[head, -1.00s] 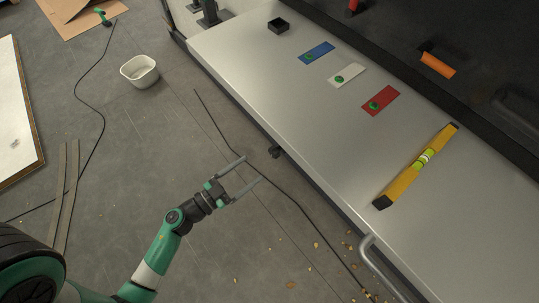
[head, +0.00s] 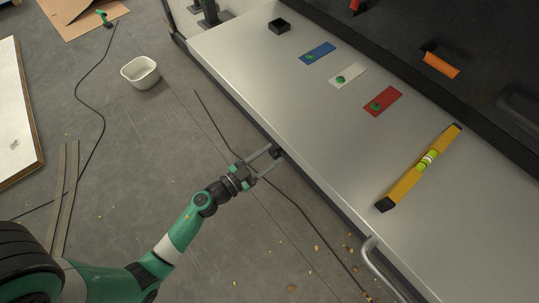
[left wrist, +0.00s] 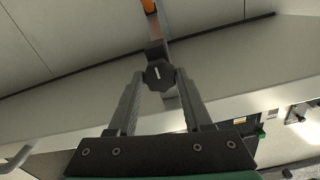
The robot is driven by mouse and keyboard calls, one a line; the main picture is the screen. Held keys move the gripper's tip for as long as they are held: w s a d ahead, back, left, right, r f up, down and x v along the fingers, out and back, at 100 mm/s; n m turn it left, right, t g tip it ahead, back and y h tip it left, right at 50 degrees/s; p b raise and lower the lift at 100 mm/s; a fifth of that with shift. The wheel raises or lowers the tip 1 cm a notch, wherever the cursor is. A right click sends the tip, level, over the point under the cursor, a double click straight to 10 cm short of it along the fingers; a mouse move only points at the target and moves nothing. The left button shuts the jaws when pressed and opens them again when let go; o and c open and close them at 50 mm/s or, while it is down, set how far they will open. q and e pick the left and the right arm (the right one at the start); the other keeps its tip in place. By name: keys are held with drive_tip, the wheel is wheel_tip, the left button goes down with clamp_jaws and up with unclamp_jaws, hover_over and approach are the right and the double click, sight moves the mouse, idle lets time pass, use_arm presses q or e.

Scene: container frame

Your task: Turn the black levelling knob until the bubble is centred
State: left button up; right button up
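The black levelling knob (head: 276,152) sits at the front edge of the grey bench. In the left wrist view the knob (left wrist: 160,75) is dark and faceted with a short white line on its face. My left gripper (head: 274,155) is open, with one fingertip on each side of the knob. The wrist view does not clearly show whether the fingers touch it. A yellow spirit level (head: 405,185) with black ends lies on the bench to the right, with a yellow-green vial (head: 428,160). The bubble is too small to place. My right gripper is not in view.
Blue (head: 318,52), white (head: 347,74) and red (head: 382,101) plates with green knobs lie on the bench beside a small black box (head: 279,26). A metal handle (head: 372,262) juts from the front edge. A white tub (head: 140,73) and cables lie on the floor.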

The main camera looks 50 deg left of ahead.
use_arm(q)
clamp_jaws()
drive_tip(key=shift+m, duration=0.3)
drive_tip(key=m+p, duration=0.1)
drive_tip(key=m, duration=0.2)
drive_tip(key=shift+r+m, duration=0.1)
drive_tip(key=shift+m, duration=0.2)
drive_tip(key=m, duration=0.2)
drive_tip(key=shift+m+p, duration=0.3)
drive_tip(key=shift+m, duration=0.1)
drive_tip(key=m, duration=0.3)
drive_tip(key=shift+m, duration=0.3)
drive_tip(key=m, duration=0.6)
drive_tip(key=shift+d, duration=0.1)
drive_tip(key=m+b, duration=0.1)
drive_tip(key=m, duration=0.5)
drive_tip(key=shift+f, duration=0.2)
drive_tip(key=shift+m, duration=0.4)
